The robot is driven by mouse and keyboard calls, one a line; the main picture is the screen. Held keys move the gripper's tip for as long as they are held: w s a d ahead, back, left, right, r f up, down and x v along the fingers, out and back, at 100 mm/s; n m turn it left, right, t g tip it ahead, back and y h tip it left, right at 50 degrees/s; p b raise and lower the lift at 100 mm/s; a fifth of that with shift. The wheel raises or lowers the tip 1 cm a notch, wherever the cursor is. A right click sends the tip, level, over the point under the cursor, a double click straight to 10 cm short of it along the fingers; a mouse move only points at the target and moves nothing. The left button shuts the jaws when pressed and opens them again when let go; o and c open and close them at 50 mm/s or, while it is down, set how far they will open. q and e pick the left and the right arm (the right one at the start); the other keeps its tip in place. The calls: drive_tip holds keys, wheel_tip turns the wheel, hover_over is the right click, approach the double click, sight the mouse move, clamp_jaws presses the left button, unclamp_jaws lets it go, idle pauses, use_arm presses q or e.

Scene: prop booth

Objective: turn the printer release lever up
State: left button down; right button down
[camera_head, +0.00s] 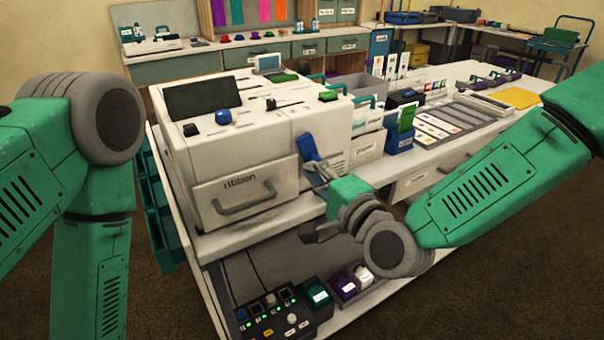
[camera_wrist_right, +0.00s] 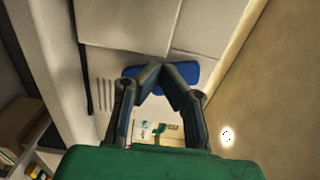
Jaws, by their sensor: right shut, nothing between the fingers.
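The printer (camera_head: 240,150) is a large white machine with a dark top panel and a front drawer marked "ribbon". Its blue release lever (camera_head: 309,147) is on the right part of the front and stands at a slant. My right gripper (camera_head: 315,168) is in front of the printer, its fingers at the lever's lower end. In the right wrist view, the fingertips (camera_wrist_right: 161,69) meet with nothing between them, and the blue lever (camera_wrist_right: 187,71) shows behind and on both sides of them. I cannot tell if they touch it. My left gripper is out of view.
The printer stands on a white bench with a lower shelf, where a black button box (camera_head: 270,312) and small coloured containers sit. Right of the printer are bins, cards and a sorting tray (camera_head: 440,122). A back counter (camera_head: 260,50) runs along the wall.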

drive_tip(key=shift+w+d+r, duration=0.1)
drive_tip(key=shift+r, duration=0.1)
drive_tip(key=v, duration=0.7)
drive_tip(key=shift+p, duration=0.3)
idle(0.4)
